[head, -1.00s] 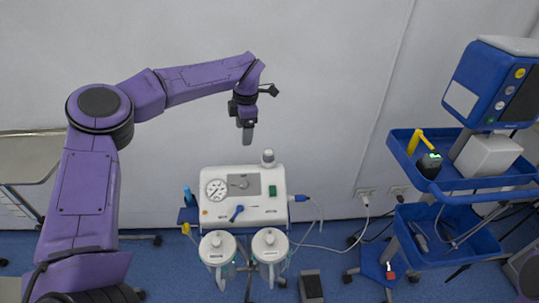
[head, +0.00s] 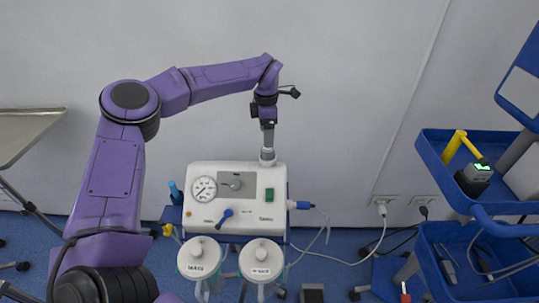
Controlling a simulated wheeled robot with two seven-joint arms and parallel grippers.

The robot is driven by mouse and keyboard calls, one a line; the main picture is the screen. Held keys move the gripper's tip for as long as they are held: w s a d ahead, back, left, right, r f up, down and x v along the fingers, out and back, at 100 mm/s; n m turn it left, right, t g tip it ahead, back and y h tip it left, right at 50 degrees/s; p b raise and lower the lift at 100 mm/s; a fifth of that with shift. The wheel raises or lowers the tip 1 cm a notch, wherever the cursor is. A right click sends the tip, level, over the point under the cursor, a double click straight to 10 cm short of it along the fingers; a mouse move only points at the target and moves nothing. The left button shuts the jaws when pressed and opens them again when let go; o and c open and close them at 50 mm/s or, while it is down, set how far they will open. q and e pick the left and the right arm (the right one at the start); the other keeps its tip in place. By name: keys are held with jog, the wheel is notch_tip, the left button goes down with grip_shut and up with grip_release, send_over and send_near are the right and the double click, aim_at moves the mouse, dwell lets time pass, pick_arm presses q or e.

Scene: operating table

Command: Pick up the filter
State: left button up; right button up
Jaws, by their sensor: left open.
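The filter (head: 267,157) is a small grey-white upright cylinder on the top right of the white suction machine (head: 258,208). My left gripper (head: 268,143) points straight down directly above the filter, with its fingertips at or just above the filter's top. It is open; whether the fingers touch the filter or reach around it cannot be told from this angle. My right gripper is not in view.
Two lidded jars (head: 199,258) (head: 261,260) hang at the machine's front. A blue cart (head: 440,180) with a yellow-handled tool stands at the right. A metal tray (head: 25,135) is at the far left. The wall is behind the machine.

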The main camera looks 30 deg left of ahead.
aim_at(268, 154)
pick_arm(q)
jog(key=shift+s+f+p, duration=0.2)
jog(key=shift+f+p, duration=0.1)
jog(key=shift+f, duration=0.6)
notch_tip(268, 154, down, 5)
jog(key=shift+w+r+p, duration=0.1)
jog(key=shift+p, duration=0.5)
jog(key=shift+d, duration=0.1)
jog(key=c, duration=1.1)
